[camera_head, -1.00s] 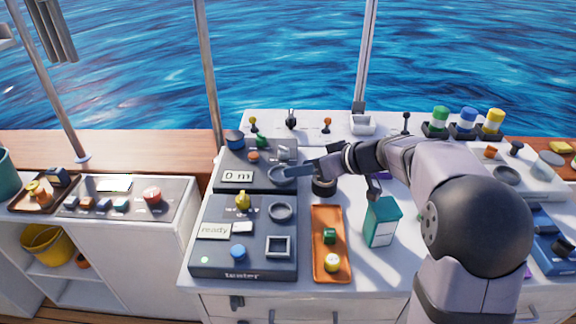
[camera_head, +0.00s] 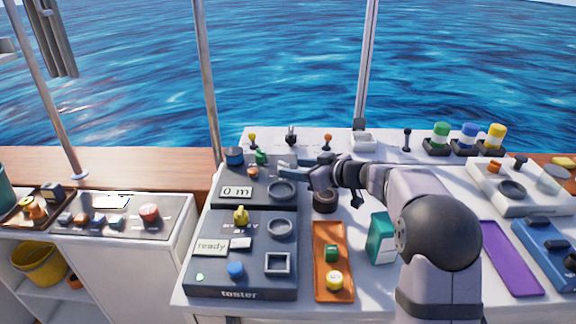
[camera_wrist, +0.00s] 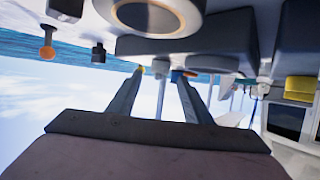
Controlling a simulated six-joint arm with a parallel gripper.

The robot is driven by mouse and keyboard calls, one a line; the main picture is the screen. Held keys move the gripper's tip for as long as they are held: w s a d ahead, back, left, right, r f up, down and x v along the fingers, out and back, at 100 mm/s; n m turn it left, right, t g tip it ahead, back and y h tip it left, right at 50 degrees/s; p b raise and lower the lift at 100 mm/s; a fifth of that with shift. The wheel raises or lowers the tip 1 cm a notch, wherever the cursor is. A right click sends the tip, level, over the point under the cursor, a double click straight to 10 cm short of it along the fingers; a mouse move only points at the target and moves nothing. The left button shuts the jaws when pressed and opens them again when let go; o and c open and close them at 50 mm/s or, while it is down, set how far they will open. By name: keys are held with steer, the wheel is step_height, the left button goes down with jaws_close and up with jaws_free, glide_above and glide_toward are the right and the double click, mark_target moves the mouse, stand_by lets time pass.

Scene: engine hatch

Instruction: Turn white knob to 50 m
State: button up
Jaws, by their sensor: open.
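A dark panel (camera_head: 226,202) with a "0 m" display (camera_head: 236,192) stands at the back left of the white counter. My gripper (camera_head: 284,167) reaches in from the right, over the back right part of this panel. In the wrist view my gripper (camera_wrist: 158,76) is open, its two fingers apart with no object clearly held between them. A dark ring (camera_head: 281,190) lies in front of my gripper and also shows in the wrist view (camera_wrist: 158,16).
A blue knob (camera_head: 235,155), a green knob (camera_head: 261,157) and an orange knob (camera_head: 253,172) sit close left of my gripper. A black round knob (camera_head: 325,201) stands below my wrist. A tester panel (camera_head: 207,278), orange tray (camera_head: 319,292) and teal box (camera_head: 381,238) are nearer.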

mark_target(288, 167)
steer(key=shift+p+x, duration=0.65)
steer(key=shift+x, duration=1.45)
steer(key=shift+c, duration=0.3)
steer(key=c, duration=1)
